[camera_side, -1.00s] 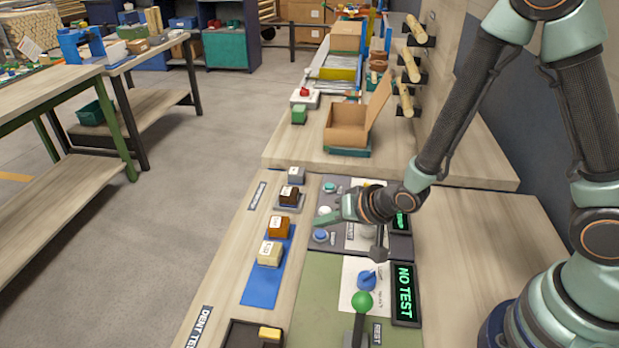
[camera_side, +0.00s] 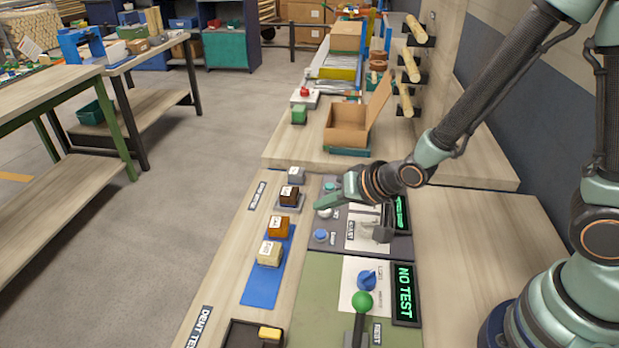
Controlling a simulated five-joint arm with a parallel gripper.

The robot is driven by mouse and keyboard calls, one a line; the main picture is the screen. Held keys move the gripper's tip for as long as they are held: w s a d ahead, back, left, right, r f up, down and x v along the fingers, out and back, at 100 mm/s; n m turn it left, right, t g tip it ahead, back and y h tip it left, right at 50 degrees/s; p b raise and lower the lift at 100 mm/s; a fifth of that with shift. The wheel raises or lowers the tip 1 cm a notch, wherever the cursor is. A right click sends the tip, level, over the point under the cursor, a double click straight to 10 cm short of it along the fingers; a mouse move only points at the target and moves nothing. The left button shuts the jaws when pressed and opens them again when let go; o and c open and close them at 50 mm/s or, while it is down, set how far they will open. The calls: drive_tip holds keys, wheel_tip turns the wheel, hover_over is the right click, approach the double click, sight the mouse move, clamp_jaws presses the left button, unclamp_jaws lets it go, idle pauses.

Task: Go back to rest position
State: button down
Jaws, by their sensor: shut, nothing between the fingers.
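My gripper (camera_side: 322,203) is shut and empty. It hovers over the upper test panel (camera_side: 326,243), pointing left, with its tip near a pale round knob. My wrist hides part of this panel. The lower green panel (camera_side: 312,290) carries a blue knob (camera_side: 366,279), a lever with a green ball (camera_side: 362,301) and a display reading NO TEST (camera_side: 405,294).
Several small wood blocks, such as a pale one (camera_side: 269,253) on a blue mat (camera_side: 260,289), stand left of the panels. An open cardboard box (camera_side: 347,126) stands behind. A dark tray (camera_side: 243,335) lies at the front. Bare tabletop (camera_side: 475,235) lies right of the panels.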

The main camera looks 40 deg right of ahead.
drive_tip(key=s+d+r+n+g+h, duration=0.1)
drive_tip(key=s+d+r+n, duration=0.1)
drive_tip(key=s+d+r, duration=0.4)
drive_tip(key=s+d+r+n+g+h, duration=0.1)
drive_tip(key=s+d+r, duration=0.4)
drive_tip(key=r, duration=0.5)
drive_tip(key=shift+s+d+r+n+g+h, duration=0.2)
drive_tip(key=shift+s+d+n+g+h, duration=0.3)
drive_tip(key=shift+n, duration=0.6)
drive_tip(key=shift+w, duration=0.15)
